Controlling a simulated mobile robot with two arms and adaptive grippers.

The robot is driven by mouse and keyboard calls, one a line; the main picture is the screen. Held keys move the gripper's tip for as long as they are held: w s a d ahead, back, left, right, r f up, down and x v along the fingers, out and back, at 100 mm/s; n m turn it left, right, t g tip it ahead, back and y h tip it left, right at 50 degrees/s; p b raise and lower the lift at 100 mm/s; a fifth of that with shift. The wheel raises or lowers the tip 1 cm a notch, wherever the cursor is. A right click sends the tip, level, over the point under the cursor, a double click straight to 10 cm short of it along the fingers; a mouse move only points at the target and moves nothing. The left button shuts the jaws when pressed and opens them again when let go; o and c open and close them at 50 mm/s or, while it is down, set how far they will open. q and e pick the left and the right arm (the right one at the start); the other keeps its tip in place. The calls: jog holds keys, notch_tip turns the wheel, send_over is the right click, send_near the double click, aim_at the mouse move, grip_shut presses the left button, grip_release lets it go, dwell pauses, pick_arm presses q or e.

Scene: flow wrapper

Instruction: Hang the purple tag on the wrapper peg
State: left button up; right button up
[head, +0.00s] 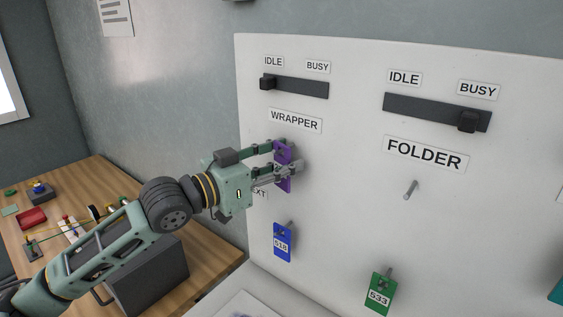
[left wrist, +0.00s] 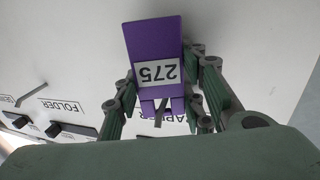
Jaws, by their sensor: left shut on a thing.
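The purple tag (head: 282,152) is upright against the white board below the WRAPPER label (head: 295,121). My left gripper (head: 283,164) is shut on the tag, with one finger on each side. In the left wrist view the tag (left wrist: 153,40) appears upside down with the number 275, held between the fingers (left wrist: 160,92). A grey pin, which looks like the wrapper peg (left wrist: 160,114), shows at the tag's notched end. I cannot tell whether the tag sits on it. In the head view that peg is hidden behind the gripper and tag.
A blue tag (head: 282,243) hangs on a peg below, and a green tag (head: 378,292) hangs lower right. The folder peg (head: 411,189) is bare. Sliders for WRAPPER (head: 295,87) and FOLDER (head: 435,112) stand out above. A wooden desk (head: 92,180) with small items is at left.

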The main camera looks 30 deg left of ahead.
pick_arm(q)
jog(key=o, duration=1.2)
jog(key=shift+s, duration=0.1)
jog(key=shift+v, duration=5.95)
jog(key=shift+a, duration=0.1)
